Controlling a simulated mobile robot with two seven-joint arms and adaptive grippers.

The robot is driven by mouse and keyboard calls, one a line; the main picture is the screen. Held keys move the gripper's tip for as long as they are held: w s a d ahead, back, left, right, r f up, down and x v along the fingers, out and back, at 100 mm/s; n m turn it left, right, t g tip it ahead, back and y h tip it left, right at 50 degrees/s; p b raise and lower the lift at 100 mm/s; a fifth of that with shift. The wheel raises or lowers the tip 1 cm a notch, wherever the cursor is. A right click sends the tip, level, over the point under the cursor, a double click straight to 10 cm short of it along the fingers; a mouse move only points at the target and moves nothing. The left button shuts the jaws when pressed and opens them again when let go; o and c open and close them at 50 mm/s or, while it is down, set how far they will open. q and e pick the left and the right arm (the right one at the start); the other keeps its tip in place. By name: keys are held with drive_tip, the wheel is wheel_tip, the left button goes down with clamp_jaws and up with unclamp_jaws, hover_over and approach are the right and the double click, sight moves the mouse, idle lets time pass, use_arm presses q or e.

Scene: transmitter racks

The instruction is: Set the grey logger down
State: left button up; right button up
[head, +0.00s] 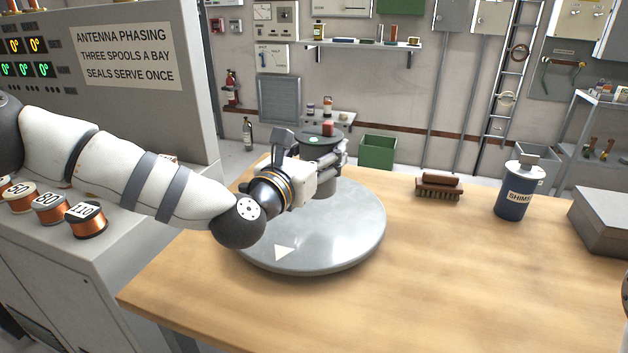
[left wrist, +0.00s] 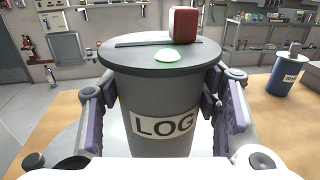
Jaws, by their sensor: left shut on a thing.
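The grey logger (head: 326,184) is a round canister with a wide flat lid. A red block and a green light sit on the lid. In the left wrist view the logger (left wrist: 160,128) is upright, with a white LOG label facing me. My left gripper (head: 318,172) is shut on its body, one purple-padded finger on each side. The logger is over the far part of a round grey metal disc (head: 350,240) on the wooden bench. I cannot tell whether its base touches the disc. My right gripper is not in view.
A brown brush (head: 440,186), a blue SHIMS canister (head: 513,190) and a grey box (head: 603,219) stand on the bench (head: 450,290) to the right. Copper spools (head: 86,220) sit on the console at left. The bench front and middle right are clear.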

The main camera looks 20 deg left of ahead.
use_arm(q)
drive_tip(key=f, duration=0.1)
drive_tip(key=w+a+f, duration=0.1)
drive_tip(key=w+f, duration=0.1)
drive_tip(key=shift+w+a+f, duration=0.1)
drive_tip(key=shift+a+f, duration=0.15)
drive_tip(key=f, duration=0.3)
drive_tip(key=shift+w+a+f+b, duration=0.15)
drive_tip(key=shift+w+f+b, duration=0.1)
drive_tip(key=shift+b, duration=0.1)
drive_tip(key=shift+r, duration=0.1)
drive_tip(key=shift+f, duration=0.3)
drive_tip(key=o, duration=1.4)
drive_tip(key=shift+s, duration=0.1)
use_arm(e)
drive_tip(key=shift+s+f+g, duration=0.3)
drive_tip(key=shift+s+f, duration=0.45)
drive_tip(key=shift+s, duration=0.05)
use_arm(q)
drive_tip(key=shift+r, duration=0.1)
